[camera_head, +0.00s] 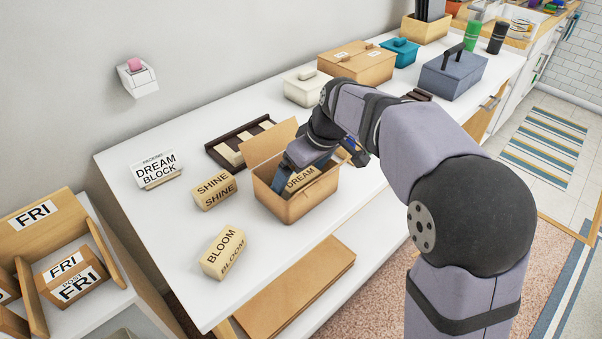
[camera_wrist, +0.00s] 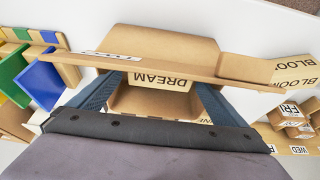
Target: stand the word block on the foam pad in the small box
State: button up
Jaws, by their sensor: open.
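The DREAM block (camera_head: 301,179) is inside the small cardboard box (camera_head: 290,208), with its word facing the front; the wrist view also shows the block (camera_wrist: 159,81). My gripper (camera_head: 312,163) reaches down into the box from above. Its two blue-grey fingers are open, one on either side of the block in the wrist view (camera_wrist: 158,90). I cannot tell whether they touch it. The foam pad is not visible; the box walls, block and gripper hide the box floor, so I cannot tell whether the block rests on it.
A SHINE block (camera_head: 214,192) and a BLOOM block (camera_head: 223,253) stand left of the box on the white table (camera_head: 150,240). A card (camera_head: 157,170) reads "DREAM BLOCK". A dark tray (camera_head: 222,158) lies behind. The box's open flap (camera_head: 268,142) rises beside my gripper.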

jog(key=v, duration=1.2)
jog(key=shift+r, duration=0.2)
jog(key=d+m+p, duration=0.1)
jog(key=m+p, duration=0.1)
jog(key=m, duration=0.1)
jog(key=d+r+m+g+p, duration=0.1)
jog(key=m+p, duration=0.1)
jog(key=m, duration=0.1)
jog(key=s+r+m+y+p, duration=0.1)
jog(key=m+p, duration=0.1)
jog(key=shift+d+m+p, duration=0.35)
jog(key=shift+d+m, duration=0.05)
jog(key=s+d+f+g+h+p, duration=0.1)
jog(key=s+d+f+h, duration=0.1)
jog(key=s+d+f, duration=0.3)
jog(key=s+d+f+g+h+p, duration=0.1)
jog(key=s+d+f+h+p, duration=0.1)
jog(key=s+d+f, duration=0.4)
jog(key=s+f, duration=0.5)
jog(key=s, duration=0.4)
